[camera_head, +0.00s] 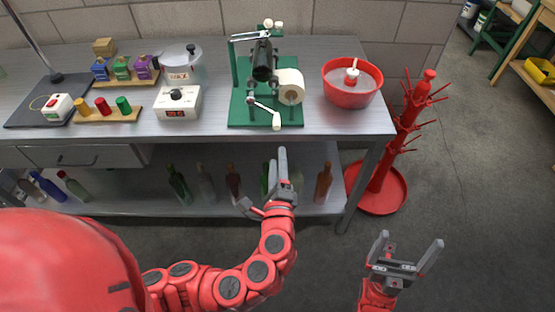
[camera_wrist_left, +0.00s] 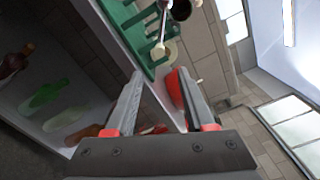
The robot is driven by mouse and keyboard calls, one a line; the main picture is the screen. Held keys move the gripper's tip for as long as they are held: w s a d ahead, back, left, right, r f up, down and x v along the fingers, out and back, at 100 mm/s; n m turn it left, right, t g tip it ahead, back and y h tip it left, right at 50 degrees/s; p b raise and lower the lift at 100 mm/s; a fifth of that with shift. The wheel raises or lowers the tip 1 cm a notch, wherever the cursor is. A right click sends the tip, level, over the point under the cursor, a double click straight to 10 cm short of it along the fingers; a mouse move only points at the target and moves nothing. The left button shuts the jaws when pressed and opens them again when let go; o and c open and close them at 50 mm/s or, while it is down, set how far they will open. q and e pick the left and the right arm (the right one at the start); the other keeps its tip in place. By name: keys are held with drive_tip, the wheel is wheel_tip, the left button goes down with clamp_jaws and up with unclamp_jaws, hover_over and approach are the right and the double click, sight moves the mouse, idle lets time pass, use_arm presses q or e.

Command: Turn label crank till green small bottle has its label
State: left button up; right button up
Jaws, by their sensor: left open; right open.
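The green labelling stand (camera_head: 238,117) is on the steel bench, with a dark bottle (camera_head: 262,62) lying in it, neck up. I cannot tell whether that bottle is green; no label is visible on it. A white label roll (camera_head: 290,88) sits on its right side. The crank with its white handle (camera_head: 276,121) is at the stand's front; it also shows in the left wrist view (camera_wrist_left: 158,50). My left gripper (camera_head: 262,178) is open and empty, in front of the bench edge, below and apart from the crank. My right gripper (camera_head: 410,240) is open and empty over the floor.
A red tub (camera_head: 349,95) stands right of the stand, and a red bottle tree (camera_head: 402,130) stands beside the bench. A white device (camera_head: 178,104) and small coloured blocks are at left. Several bottles, some green (camera_head: 179,185), stand on the lower shelf (camera_head: 140,204).

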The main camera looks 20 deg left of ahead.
sight(277, 125)
use_arm(q)
wheel_tip(277, 125, down, 8)
drive_tip(key=s+r+m+t+y+b, duration=0.15)
drive_tip(key=m+t+b, duration=0.25)
drive_tip(key=m+b, duration=0.7)
drive_tip(key=w+a+r+m+p, duration=0.1)
drive_tip(key=w+r+p, duration=0.1)
drive_tip(key=w, duration=0.2)
drive_tip(key=w+a+r+m+p, duration=0.1)
drive_tip(key=w+r+p, duration=0.1)
drive_tip(key=w, duration=0.3)
drive_tip(key=w+a+r+p, duration=0.2)
drive_tip(key=w, duration=0.3)
drive_tip(key=shift+w+r+m+h, duration=0.2)
drive_tip(key=shift+m+h, duration=0.15)
drive_tip(key=shift+m, duration=0.05)
drive_tip(key=shift+d, duration=0.1)
clamp_jaws()
